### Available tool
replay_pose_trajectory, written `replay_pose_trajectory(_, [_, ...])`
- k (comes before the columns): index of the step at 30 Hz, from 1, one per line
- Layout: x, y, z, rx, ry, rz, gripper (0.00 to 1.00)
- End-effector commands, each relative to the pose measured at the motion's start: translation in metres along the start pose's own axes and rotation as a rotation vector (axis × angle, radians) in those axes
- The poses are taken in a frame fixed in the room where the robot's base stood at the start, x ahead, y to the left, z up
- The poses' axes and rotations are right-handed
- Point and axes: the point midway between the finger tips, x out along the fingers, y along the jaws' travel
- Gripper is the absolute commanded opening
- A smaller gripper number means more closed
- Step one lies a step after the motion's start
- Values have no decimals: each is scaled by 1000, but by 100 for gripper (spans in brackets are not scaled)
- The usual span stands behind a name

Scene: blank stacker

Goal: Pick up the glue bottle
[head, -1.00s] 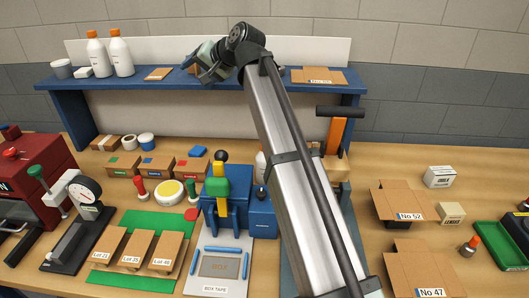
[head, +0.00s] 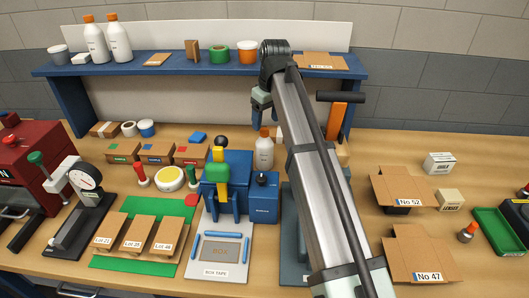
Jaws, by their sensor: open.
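Several bottles with orange caps are in view, and no label tells which is the glue bottle. A white bottle (head: 264,154) stands upright on the table behind the blue press. Two larger white bottles, a left one (head: 95,45) and a right one (head: 118,44), stand on the blue shelf.
The blue press (head: 225,190) stands in front of the white table bottle, with a blue box (head: 264,205) beside it. The blue shelf (head: 180,73) runs behind, holding a green roll (head: 219,55) and an orange-and-white tub (head: 247,53).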

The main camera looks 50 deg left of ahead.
Motion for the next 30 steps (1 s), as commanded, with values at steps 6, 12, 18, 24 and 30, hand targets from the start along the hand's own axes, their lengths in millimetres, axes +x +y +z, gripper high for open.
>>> replay_pose_trajectory(6, [26,-1,0,1,0,-1,70])
replay_pose_trajectory(12, [53,-1,0,1,1,-1,70])
replay_pose_trajectory(18, [58,0,0,2,2,0,70])
replay_pose_trajectory(24, [58,0,0,2,2,0,60])
replay_pose_trajectory(30, [58,0,0,2,2,0,41])
